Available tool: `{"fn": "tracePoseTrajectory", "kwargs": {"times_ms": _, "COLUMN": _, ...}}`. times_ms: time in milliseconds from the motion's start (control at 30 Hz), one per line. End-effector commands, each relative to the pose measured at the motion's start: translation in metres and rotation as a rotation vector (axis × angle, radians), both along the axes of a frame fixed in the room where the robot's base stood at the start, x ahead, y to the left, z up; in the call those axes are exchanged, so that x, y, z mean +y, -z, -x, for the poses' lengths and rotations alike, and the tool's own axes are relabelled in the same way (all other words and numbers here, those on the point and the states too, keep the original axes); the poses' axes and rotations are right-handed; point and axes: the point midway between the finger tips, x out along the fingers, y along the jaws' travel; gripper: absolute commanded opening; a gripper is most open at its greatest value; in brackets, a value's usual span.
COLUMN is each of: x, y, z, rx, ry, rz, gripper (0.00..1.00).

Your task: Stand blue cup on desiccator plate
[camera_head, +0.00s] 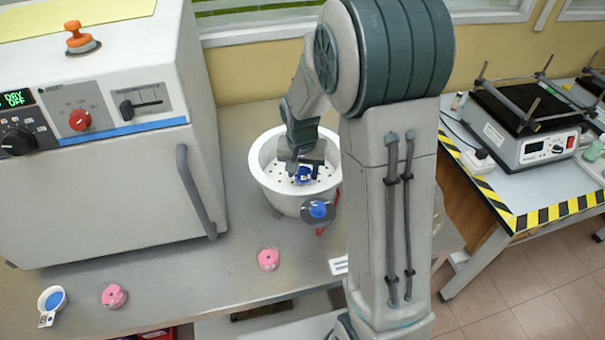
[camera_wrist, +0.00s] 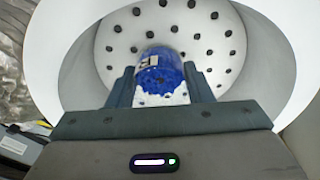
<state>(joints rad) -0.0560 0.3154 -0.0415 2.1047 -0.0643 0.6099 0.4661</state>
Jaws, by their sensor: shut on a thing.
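The blue cup (camera_wrist: 160,72), blue with white patches, is between the two fingers of my gripper (camera_wrist: 160,90) in the wrist view. My gripper is shut on it. In the head view the cup (camera_head: 303,174) shows as a small blue and white shape below my gripper (camera_head: 301,165), inside the white desiccator bowl (camera_head: 262,172). The desiccator plate (camera_wrist: 108,45) is white with several dark round holes and lies behind the cup in the wrist view. I cannot tell whether the cup touches the plate.
A large oven (camera_head: 95,200) with a handle stands left of the desiccator. Two pink items (camera_head: 268,259) (camera_head: 114,296) and a small white dish with blue contents (camera_head: 52,299) are on the bench. A blue knob (camera_head: 318,209) is at the bowl's front.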

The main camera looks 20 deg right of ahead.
Motion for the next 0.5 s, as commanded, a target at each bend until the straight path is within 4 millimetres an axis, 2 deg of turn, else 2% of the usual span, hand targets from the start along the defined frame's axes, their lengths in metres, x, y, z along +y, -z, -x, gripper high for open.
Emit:
{"fn": "tracePoseTrajectory", "kwargs": {"times_ms": 133, "x": 0.001, "y": 0.018, "z": 0.000, "rx": 0.002, "ry": -0.002, "rz": 0.000, "gripper": 0.23}}
{"fn": "tracePoseTrajectory", "kwargs": {"times_ms": 500, "x": 0.002, "y": 0.024, "z": 0.000, "rx": 0.000, "ry": -0.003, "rz": 0.000, "gripper": 0.23}}
